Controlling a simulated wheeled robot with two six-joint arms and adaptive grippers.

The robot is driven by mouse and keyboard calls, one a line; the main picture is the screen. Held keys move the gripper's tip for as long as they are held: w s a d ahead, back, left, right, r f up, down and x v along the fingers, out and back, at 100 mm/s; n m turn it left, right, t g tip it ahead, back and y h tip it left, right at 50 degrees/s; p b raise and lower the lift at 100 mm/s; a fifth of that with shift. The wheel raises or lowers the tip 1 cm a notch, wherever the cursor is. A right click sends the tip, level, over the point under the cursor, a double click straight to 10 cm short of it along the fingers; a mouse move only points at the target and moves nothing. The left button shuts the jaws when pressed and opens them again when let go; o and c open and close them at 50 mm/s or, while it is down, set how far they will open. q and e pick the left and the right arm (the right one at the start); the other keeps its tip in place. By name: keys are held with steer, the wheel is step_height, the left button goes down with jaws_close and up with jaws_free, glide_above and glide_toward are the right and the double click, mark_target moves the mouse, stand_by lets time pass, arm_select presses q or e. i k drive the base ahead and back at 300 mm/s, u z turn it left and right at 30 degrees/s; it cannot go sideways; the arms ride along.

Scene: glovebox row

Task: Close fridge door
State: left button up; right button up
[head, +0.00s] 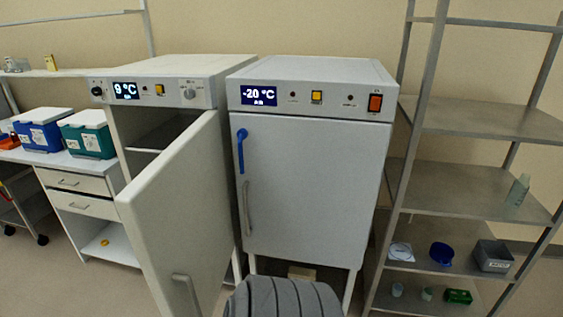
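The fridge (175,70) with the 9 °C display stands left of centre. Its door (178,215) is open and swung out toward me, hinged on the right side. A grey vertical handle (187,294) is low on the door near its free edge. Part of the dark interior (160,135) with a shelf shows through the gap at the left; the rest is hidden behind the door. Neither of my grippers is in view.
A -20 °C freezer (310,190) stands right of the fridge, its door shut, with a blue lever. A metal shelf rack (470,120) with small items is at the right. A counter with drawers (85,190) and cool boxes (42,130) is at the left. Floor at front left is clear.

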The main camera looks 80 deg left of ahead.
mark_target(175, 217)
steer(key=u, duration=3.45)
steer(key=i, duration=1)
steer(key=u, duration=2.2)
steer(key=k, duration=1.1)
steer(key=z, duration=1.25)
steer(key=i, duration=0.5)
steer(key=z, duration=0.05)
